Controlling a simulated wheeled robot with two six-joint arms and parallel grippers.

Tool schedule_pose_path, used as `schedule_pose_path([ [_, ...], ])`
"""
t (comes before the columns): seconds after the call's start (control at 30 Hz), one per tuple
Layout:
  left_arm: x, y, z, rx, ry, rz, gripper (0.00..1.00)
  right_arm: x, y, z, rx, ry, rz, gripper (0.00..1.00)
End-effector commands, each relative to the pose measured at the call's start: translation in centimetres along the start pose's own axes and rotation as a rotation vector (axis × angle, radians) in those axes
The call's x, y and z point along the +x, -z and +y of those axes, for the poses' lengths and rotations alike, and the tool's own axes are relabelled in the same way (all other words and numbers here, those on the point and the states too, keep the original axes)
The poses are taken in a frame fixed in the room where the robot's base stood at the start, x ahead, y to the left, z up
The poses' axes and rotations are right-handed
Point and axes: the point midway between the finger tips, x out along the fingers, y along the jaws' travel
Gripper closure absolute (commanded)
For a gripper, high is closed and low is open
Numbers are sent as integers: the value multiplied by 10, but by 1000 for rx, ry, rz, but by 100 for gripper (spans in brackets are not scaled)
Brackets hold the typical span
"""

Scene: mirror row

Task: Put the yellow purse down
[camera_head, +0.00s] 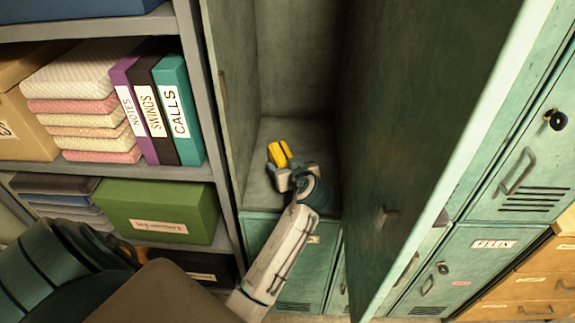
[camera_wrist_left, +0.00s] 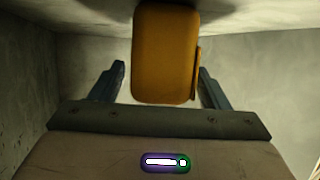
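The yellow purse (camera_head: 278,153) is inside the open locker compartment (camera_head: 262,192), low down near its floor. I cannot tell for certain whether it touches the floor. My left gripper (camera_head: 289,172) reaches into the compartment right at the purse. In the left wrist view the purse (camera_wrist_left: 164,55) is between and beyond the two fingers of the left gripper (camera_wrist_left: 160,72). A clear gap shows on its left side and a thin one on its right, so the fingers are open. My right gripper is not in view.
The open locker door (camera_head: 415,130) stands close to the right of my left arm. A shelf with binders (camera_head: 172,108), folded cloths (camera_head: 85,105) and a green box (camera_head: 160,208) is on the left. Closed lockers (camera_head: 465,262) and drawers (camera_head: 530,285) are at the right.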

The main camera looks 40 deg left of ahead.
Motion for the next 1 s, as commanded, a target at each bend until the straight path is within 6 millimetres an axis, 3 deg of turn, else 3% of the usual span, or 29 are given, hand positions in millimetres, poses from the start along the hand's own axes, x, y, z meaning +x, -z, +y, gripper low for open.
schedule_pose_path([
  [0.33,-6,1,0,-1,-1,-1,31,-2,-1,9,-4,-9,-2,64],
  [0.7,-60,1,1,-2,-1,-4,31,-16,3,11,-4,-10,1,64],
  [1.0,-75,1,0,0,1,0,31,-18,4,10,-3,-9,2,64],
])
